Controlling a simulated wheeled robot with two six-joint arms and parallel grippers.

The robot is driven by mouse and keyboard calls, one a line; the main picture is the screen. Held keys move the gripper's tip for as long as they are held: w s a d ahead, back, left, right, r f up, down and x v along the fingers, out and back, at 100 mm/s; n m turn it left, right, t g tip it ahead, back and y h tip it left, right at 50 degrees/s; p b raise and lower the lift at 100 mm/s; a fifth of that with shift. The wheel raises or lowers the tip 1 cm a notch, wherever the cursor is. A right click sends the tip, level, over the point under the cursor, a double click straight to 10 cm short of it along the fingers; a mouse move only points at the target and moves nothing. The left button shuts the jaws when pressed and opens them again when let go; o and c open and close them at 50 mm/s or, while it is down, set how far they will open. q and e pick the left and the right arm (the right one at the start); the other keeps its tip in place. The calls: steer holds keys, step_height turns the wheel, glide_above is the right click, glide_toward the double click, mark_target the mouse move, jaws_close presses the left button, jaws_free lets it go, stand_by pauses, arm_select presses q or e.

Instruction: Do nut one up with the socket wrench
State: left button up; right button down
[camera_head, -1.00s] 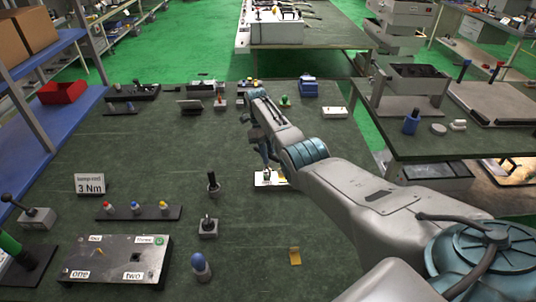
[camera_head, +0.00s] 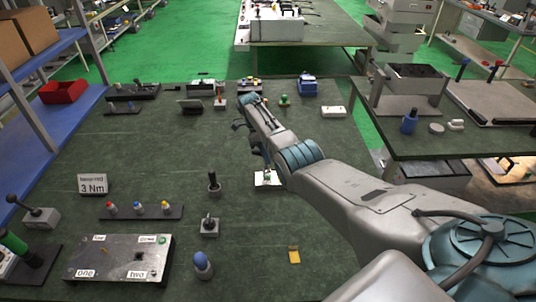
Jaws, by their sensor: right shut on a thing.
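A grey metal plate (camera_head: 118,258) lies at the lower left of the table, with labels; "one" (camera_head: 86,273) and "two" (camera_head: 137,275) are on its front edge. I cannot make out nut one itself. My right gripper (camera_head: 243,123) is over the back middle of the table, far from the plate and mostly hidden by its own arm. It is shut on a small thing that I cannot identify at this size. I cannot pick out the socket wrench with certainty. My left gripper is not in view.
A "3 Nm" sign (camera_head: 92,184) stands behind a rack (camera_head: 140,213) with red, blue and yellow pieces. Upright handles (camera_head: 214,181) and a blue-topped piece (camera_head: 202,264) stand near the middle. A white block (camera_head: 268,179) is below my right arm.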

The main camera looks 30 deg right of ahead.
steer(key=shift+r+n+h+p, duration=0.1)
steer(key=shift+n+h+p, duration=0.5)
steer(key=shift+n+p, duration=0.9)
steer(key=shift+n+t, duration=0.3)
steer(key=shift+n, duration=0.1)
steer(key=shift+p, duration=0.3)
steer(key=shift+n+h, duration=0.4)
steer(key=shift+n, duration=0.1)
steer(key=shift+w+f+n+t, duration=0.1)
steer(key=shift+f+n+t, duration=0.15)
steer(key=shift+n, duration=0.35)
steer(key=shift+d+r+n+t+h, duration=0.15)
steer(key=shift+n+t+h, duration=0.3)
steer(key=shift+n, duration=0.45)
